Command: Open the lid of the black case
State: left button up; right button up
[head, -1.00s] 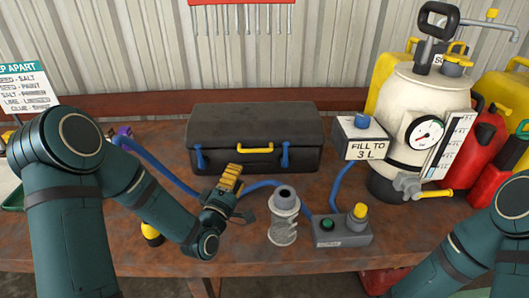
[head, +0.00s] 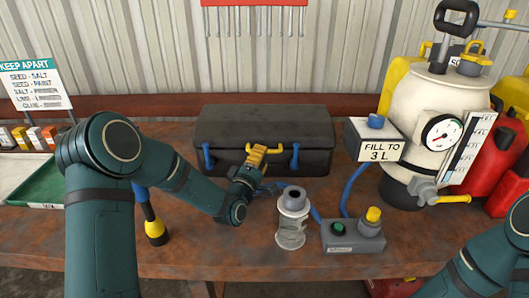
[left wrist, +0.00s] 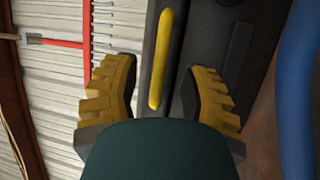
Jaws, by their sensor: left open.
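The black case (head: 222,128) stands shut at the back of the bench, with a yellow handle (head: 278,149) and two blue latches, a left one (head: 207,156) and a right one (head: 295,157), on its front. My left gripper (head: 257,156) is at the front of the case, by the handle, and hides part of it. In the left wrist view the yellow handle (left wrist: 161,60) lies between the open yellow-padded fingers (left wrist: 165,92), and neither finger is seen closing on it. My right gripper is out of view; only my right arm shows at the lower right.
A "FILL TO 3 L" box (head: 366,152) and a cream tank (head: 425,110) are on the right. A green tray (head: 38,189) lies left.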

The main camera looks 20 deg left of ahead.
pick_arm(q)
jog(key=shift+x, duration=1.55)
grip_shut()
jog(key=shift+r, duration=0.1)
